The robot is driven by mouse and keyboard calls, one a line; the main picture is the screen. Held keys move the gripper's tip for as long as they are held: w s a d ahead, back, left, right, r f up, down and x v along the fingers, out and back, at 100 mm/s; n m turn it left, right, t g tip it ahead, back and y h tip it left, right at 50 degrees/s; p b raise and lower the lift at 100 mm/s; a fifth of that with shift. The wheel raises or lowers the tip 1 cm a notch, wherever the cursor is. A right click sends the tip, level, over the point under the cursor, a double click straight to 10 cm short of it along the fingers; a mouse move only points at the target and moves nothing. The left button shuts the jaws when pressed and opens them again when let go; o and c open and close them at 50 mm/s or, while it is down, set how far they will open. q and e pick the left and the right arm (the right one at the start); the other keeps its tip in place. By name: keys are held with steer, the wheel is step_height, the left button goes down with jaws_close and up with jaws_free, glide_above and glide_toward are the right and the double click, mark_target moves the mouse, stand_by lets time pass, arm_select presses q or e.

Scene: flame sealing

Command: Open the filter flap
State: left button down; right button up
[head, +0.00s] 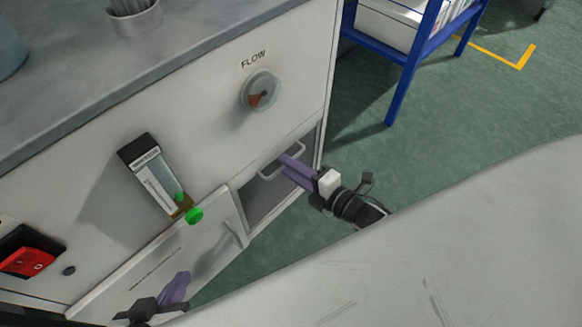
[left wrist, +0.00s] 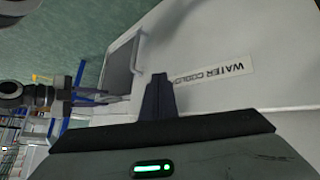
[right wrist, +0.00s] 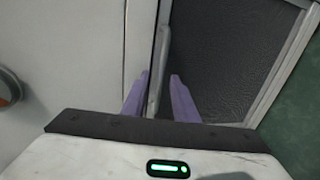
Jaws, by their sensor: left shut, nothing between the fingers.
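The filter flap (head: 262,200) is a dark mesh panel in a pale frame on the cabinet's lower right front. It has a light bar handle (head: 268,174) near its top, and looks closed. It fills much of the right wrist view (right wrist: 225,55), with the handle (right wrist: 157,80) upright there. My right gripper (head: 285,160) is open at the handle, one finger on each side of the bar in the right wrist view (right wrist: 158,95); contact cannot be told. My left gripper (head: 184,276) is shut and empty, low in front of the cabinet panel. Its fingers show dark in the left wrist view (left wrist: 158,80).
The cabinet front carries a FLOW dial (head: 261,91), a flow meter (head: 160,178) with a green knob (head: 194,215), and a red switch (head: 28,262). A lower panel (head: 165,262) has its own handle. A blue-legged rack (head: 404,88) stands behind on the green floor.

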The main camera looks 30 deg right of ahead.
jaws_close()
stand_by(1.3)
